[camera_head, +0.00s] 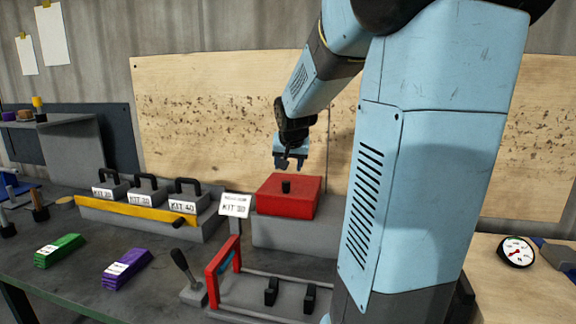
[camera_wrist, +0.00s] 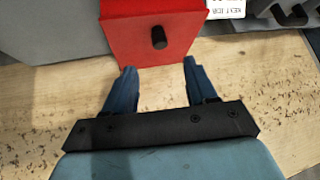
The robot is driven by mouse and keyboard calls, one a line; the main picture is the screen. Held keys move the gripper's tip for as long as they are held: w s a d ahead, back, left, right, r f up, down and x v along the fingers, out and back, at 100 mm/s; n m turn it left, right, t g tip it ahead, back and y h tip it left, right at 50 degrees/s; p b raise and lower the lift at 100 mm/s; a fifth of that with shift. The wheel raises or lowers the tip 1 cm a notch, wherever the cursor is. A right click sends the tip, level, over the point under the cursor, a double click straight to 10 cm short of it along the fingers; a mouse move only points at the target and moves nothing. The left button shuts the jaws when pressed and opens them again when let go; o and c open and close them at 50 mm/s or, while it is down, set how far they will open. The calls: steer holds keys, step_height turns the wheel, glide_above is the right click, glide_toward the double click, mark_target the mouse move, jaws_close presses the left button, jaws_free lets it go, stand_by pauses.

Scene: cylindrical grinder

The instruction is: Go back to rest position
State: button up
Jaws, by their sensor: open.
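My gripper (camera_head: 290,163) hangs above and a little behind the red box (camera_head: 288,194) in the head view, its fingers apart with nothing between them. In the wrist view, my gripper (camera_wrist: 155,78) shows two blue fingers spread wide. The red box (camera_wrist: 150,22) is just beyond the fingertips there, with its black knob (camera_wrist: 159,38) in line with the gap. The fingers do not close on the knob. The red box sits on a grey block (camera_head: 290,236).
Kit blocks with black handles (camera_head: 145,188) stand left behind a yellow bar (camera_head: 135,210). Green (camera_head: 60,250) and purple (camera_head: 128,268) blocks lie on the table. A lever (camera_head: 187,275) and red-framed fixture (camera_head: 222,270) are in front. A dial gauge (camera_head: 516,252) lies right. A wooden board (camera_head: 230,110) stands behind.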

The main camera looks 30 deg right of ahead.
steer(key=shift+a, duration=0.1)
steer(key=s+a+n+y, duration=0.1)
steer(key=s+a+n, duration=0.2)
steer(key=s+a, duration=0.6)
steer(key=s+a+n+g+y, duration=0.1)
steer(key=s+a+n+y, duration=0.1)
steer(key=s+a, duration=0.8)
steer(key=s+n, duration=0.1)
steer(key=s, duration=0.5)
steer(key=shift+r+n, duration=0.25)
steer(key=shift+n, duration=0.05)
steer(key=shift+s+d, duration=0.1)
steer(key=shift+c, duration=0.4)
steer(key=shift+c, duration=0.8)
